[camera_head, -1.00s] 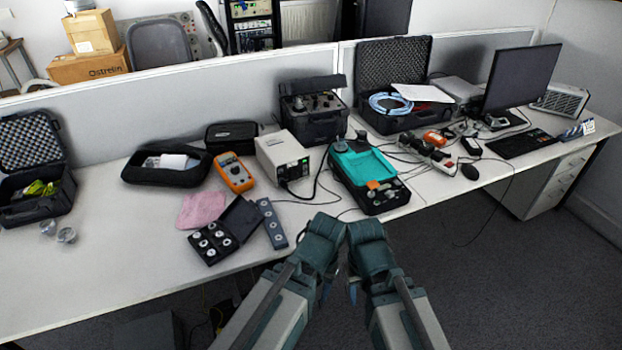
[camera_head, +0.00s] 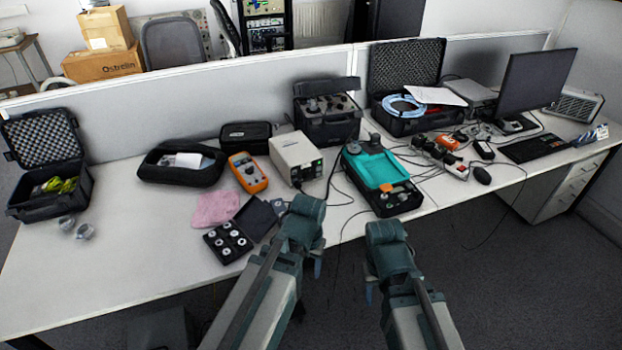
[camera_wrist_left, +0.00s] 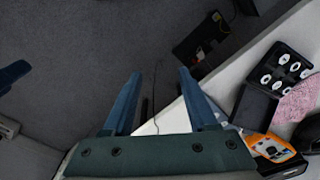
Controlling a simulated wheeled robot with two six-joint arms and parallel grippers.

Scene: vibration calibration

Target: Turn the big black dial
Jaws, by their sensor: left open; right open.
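The turquoise and black device (camera_head: 376,172) lies on the desk beyond my arms, with small knobs on its black front end (camera_head: 398,199). The orange multimeter (camera_head: 247,172) lies left of it and also shows in the left wrist view (camera_wrist_left: 268,148). I cannot tell which part is the big black dial at this size. My left gripper (camera_head: 317,268) is at the desk's front edge, apart from both devices; its two blue fingers (camera_wrist_left: 160,74) are open and empty in the left wrist view. My right gripper (camera_head: 370,292) hangs in front of the desk, touching nothing visible.
A black box of round parts (camera_head: 228,242), a pink cloth (camera_head: 215,208) and a grey-white instrument (camera_head: 296,155) stand near the multimeter. Cables cross the desk around the turquoise device. The desk's left front (camera_head: 120,275) is clear.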

